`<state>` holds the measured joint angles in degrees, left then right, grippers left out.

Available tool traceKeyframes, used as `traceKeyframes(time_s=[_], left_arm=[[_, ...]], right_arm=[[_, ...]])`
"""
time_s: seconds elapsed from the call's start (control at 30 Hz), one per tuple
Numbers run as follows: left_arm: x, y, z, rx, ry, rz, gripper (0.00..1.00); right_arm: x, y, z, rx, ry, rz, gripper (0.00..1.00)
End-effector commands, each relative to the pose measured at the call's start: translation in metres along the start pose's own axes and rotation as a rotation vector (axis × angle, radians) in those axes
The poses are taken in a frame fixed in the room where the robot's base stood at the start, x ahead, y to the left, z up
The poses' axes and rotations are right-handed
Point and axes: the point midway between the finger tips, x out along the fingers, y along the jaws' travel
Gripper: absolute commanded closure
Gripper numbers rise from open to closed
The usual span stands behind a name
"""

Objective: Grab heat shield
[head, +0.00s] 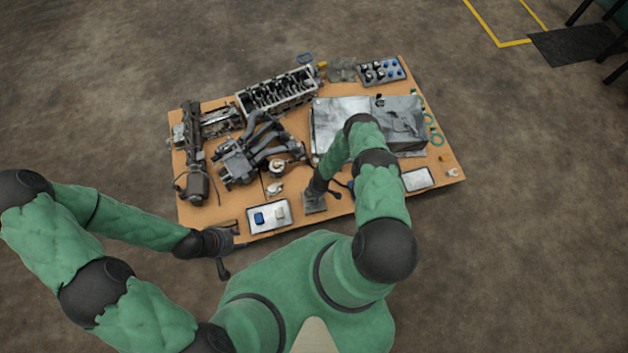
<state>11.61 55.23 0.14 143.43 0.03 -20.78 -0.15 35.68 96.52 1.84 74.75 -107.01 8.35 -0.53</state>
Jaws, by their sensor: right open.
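A large silver-grey sheet-metal piece (337,112), which looks like the heat shield, lies on the right half of the wooden table. My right arm bends over it and hides part of its front edge. My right gripper (315,203) is open, pointing down near the table's front edge, in front of the metal piece and apart from it. My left gripper (226,254) is at the table's front left edge, far from the metal piece. Its fingers are too small and dark to read.
The wooden table (452,171) is crowded. A cylinder head (277,92) and a manifold (262,146) fill the left and back. A white tray (283,214) with small blue and light parts lies at the front; another tray (417,180) sits right.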

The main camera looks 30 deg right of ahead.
Motion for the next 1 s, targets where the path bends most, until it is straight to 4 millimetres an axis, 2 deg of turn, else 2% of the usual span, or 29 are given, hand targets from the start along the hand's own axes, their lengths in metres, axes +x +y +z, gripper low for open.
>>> traceKeyframes(time_s=[0.03, 0.13, 0.47, 0.63, 0.67, 1.0], left_arm=[[0.0068, -0.0024, -0.0003, 0.0, 0.0, 0.0, 0.6], [0.0106, -0.0038, -0.0004, 0.0, 0.0, 0.0, 0.6], [0.0109, -0.0039, -0.0005, 0.0, 0.0, 0.0, 0.6], [0.0109, -0.0039, -0.0005, 0.0, 0.0, 0.0, 0.6], [0.0109, -0.0039, -0.0005, 0.0, 0.0, 0.0, 0.6], [0.0106, -0.0038, -0.0005, 0.0, 0.0, 0.0, 0.6]], right_arm=[[0.0087, -0.0011, -0.0001, 0.0, 0.0, -0.002, 0.5], [0.0138, -0.0005, -0.0001, 0.0, 0.0, -0.001, 0.5], [0.0147, -0.0004, -0.0003, 0.0, 0.0, 0.0, 0.5], [0.0147, -0.0005, -0.0002, 0.001, 0.0, 0.0, 0.95], [0.0147, -0.0005, -0.0002, 0.001, 0.0, 0.0, 1.0], [0.0143, -0.0003, -0.0002, 0.0, 0.0, 0.0, 1.0]])
